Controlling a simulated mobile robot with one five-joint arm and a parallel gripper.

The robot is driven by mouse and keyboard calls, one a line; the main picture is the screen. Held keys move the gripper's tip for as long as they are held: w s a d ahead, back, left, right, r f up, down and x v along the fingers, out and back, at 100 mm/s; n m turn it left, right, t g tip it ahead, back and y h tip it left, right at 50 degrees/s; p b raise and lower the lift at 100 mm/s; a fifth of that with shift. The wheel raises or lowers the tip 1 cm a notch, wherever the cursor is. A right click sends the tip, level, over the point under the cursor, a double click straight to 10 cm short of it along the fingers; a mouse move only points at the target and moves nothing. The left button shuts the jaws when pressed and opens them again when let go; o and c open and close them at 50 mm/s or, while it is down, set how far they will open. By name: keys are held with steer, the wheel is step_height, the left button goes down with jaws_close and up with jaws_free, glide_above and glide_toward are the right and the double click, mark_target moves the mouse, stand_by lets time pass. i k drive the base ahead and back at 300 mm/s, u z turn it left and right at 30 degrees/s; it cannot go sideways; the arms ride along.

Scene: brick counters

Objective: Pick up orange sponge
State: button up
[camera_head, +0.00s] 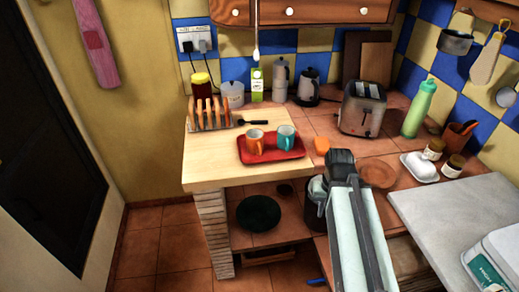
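A small orange object (322,144), which looks like the orange sponge, lies on the tiled counter just right of the red tray. Its lower right side is close to my gripper. My gripper (341,155) is at the far end of my arm, which reaches up from the bottom of the view. It appears just right of and slightly in front of the orange object. Its dark end is seen from above and behind, so the fingers are hidden. I cannot tell whether it touches the object.
A red tray (271,158) with an orange cup (255,141) and a teal cup (286,137) stands left of the orange object. A toaster (362,108) is behind right. A brown plate (377,173) and a white butter dish (419,167) lie to the right.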

mark_target(321, 144)
steer(key=k, duration=1.8)
steer(key=u, duration=0.2)
steer(key=i, duration=0.9)
steer(key=u, duration=0.55)
steer(key=i, duration=1.05)
steer(key=u, duration=0.25)
steer(key=k, duration=0.6)
steer(key=u, duration=0.2)
steer(key=i, duration=0.6)
steer(key=z, duration=0.05)
